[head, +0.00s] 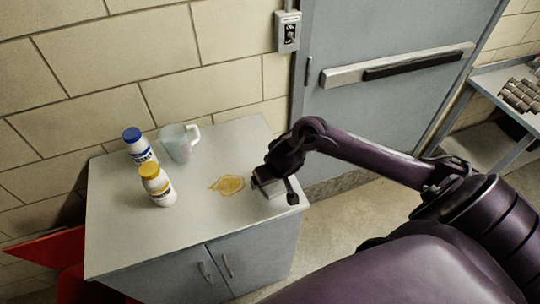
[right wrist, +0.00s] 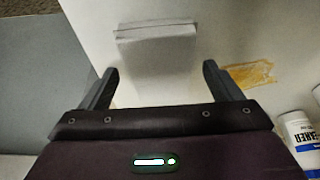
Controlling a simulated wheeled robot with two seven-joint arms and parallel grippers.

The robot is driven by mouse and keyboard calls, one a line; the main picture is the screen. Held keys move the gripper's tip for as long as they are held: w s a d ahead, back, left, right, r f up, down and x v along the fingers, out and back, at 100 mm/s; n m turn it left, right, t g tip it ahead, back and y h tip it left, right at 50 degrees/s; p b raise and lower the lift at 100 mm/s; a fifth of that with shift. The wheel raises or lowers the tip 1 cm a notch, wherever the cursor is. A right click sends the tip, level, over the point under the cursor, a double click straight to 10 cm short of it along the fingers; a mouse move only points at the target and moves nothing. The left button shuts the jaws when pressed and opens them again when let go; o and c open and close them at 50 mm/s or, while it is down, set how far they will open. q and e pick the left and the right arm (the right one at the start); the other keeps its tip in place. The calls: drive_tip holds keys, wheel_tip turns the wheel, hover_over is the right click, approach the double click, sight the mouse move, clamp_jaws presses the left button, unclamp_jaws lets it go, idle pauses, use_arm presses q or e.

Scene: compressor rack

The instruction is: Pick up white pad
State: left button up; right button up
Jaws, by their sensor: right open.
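The white pad (right wrist: 157,48) is a pale block on the cabinet top, seen in the right wrist view just past my fingertips and roughly centred between them. In the head view the pad (head: 273,189) shows partly, near the cabinet's right edge, with my gripper over it hiding the rest. My right gripper (right wrist: 158,82) is open, its two dark fingers spread wide, with nothing held between them. In the head view my right gripper (head: 277,187) points down at the pad. I cannot tell whether it touches the pad. My left gripper is not in view.
The grey cabinet (head: 125,240) carries a yellow-brown spill (head: 228,185) left of the pad, a yellow-capped bottle (head: 158,187), a blue-capped bottle (head: 139,146) and a clear pitcher (head: 177,145). A grey door (head: 375,110) stands behind. The cabinet top's front left is clear.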

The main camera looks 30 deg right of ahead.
drive_tip(key=shift+r, duration=0.1)
drive_tip(key=shift+c, duration=0.7)
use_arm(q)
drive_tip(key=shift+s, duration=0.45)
use_arm(e)
drive_tip(key=c, duration=0.9)
use_arm(q)
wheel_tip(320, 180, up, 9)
drive_tip(key=p, duration=0.8)
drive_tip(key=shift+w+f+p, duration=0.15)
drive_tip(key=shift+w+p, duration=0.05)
drive_tip(key=shift+p, duration=0.2)
use_arm(e)
wheel_tip(320, 180, up, 20)
drive_tip(key=shift+f, duration=0.1)
